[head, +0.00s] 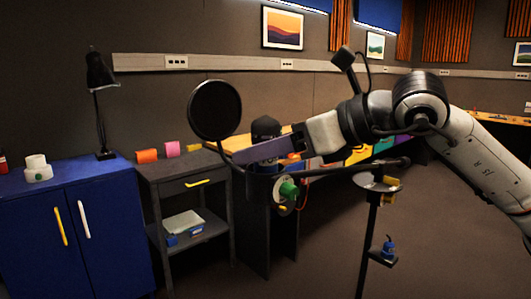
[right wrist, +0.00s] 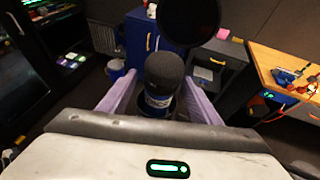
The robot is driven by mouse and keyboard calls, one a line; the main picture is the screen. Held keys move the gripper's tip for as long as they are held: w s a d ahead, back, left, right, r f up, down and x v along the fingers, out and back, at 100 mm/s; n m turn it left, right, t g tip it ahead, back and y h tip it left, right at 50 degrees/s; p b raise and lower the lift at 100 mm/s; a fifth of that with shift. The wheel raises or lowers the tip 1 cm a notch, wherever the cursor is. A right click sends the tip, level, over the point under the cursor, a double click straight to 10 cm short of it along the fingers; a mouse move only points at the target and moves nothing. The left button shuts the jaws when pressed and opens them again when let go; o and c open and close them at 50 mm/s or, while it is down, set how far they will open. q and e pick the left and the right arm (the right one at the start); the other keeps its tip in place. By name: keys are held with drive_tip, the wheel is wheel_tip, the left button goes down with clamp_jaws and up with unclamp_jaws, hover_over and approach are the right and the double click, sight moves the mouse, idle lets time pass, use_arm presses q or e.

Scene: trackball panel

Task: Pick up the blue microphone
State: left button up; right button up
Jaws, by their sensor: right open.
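The blue microphone (right wrist: 157,104) has a black foam top and a blue body. It stands upright between the two purple fingers of my right gripper (right wrist: 160,86) in the right wrist view. The fingers are open on either side of it, and I cannot tell whether either touches it. In the head view the foam top of the microphone (head: 266,127) shows above the near finger of my right gripper (head: 262,150), which hides most of the body. My left gripper is in neither view.
A round black pop filter (head: 214,110) stands close left of the microphone. A dark stand (head: 372,230) with a horizontal boom is below my right arm. A blue cabinet (head: 100,225) and a grey shelf unit (head: 180,185) are at the left. Open floor lies at the right.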

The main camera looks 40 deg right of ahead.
drive_tip(key=shift+p+x, duration=0.55)
drive_tip(key=shift+x, duration=1.4)
drive_tip(key=c, duration=1)
drive_tip(key=shift+c, duration=1.4)
drive_tip(key=shift+r, duration=0.15)
